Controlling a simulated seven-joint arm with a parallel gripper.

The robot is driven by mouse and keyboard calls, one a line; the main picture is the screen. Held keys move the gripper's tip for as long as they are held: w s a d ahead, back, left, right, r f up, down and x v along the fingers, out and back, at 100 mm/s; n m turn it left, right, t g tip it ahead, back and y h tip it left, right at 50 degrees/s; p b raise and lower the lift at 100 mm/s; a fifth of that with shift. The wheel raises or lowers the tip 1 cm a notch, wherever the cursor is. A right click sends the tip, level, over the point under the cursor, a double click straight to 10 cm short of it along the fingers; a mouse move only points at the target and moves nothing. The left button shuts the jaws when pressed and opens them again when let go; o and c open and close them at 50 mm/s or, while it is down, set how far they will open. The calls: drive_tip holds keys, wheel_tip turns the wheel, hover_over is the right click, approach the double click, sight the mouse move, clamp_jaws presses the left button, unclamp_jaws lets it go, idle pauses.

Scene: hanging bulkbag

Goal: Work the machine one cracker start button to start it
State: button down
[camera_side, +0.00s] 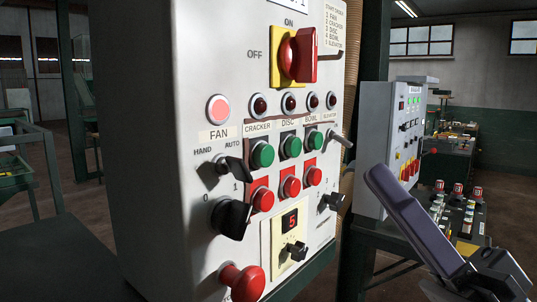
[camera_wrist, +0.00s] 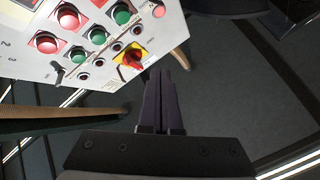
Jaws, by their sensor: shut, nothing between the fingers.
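The machine one panel (camera_side: 180,120) fills the left half of the side view. The green button (camera_side: 262,154) under the CRACKER label stands above a red button (camera_side: 262,199). In the wrist view the panel appears turned, with the cracker green button (camera_wrist: 122,13) near the top edge, closest to the lit fan lamp (camera_wrist: 159,11). My gripper (camera_side: 376,172) is to the right of the panel, apart from the buttons. Its dark purple fingers (camera_wrist: 160,76) are shut and empty, and their tips appear near the red-and-yellow switch in the wrist view.
The red-and-yellow ON/OFF switch (camera_side: 293,55) juts out above the buttons. Black selector knobs (camera_side: 232,218) and a red mushroom button (camera_side: 243,282) protrude below. A second grey control box (camera_side: 400,140) and a bench with more controls (camera_side: 455,215) stand behind my gripper.

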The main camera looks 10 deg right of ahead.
drive_tip(key=w+a, duration=0.6)
drive_tip(key=shift+w, duration=0.15)
idle(0.6)
drive_tip(key=shift+w+a, duration=0.15)
drive_tip(key=shift+a, duration=0.05)
idle(1.8)
drive_tip(key=shift+w+a, duration=0.15)
drive_tip(key=shift+w+a, duration=0.3)
idle(0.9)
drive_tip(key=shift+s+d, duration=0.6)
idle(0.4)
drive_tip(key=shift+s+d, duration=1.8)
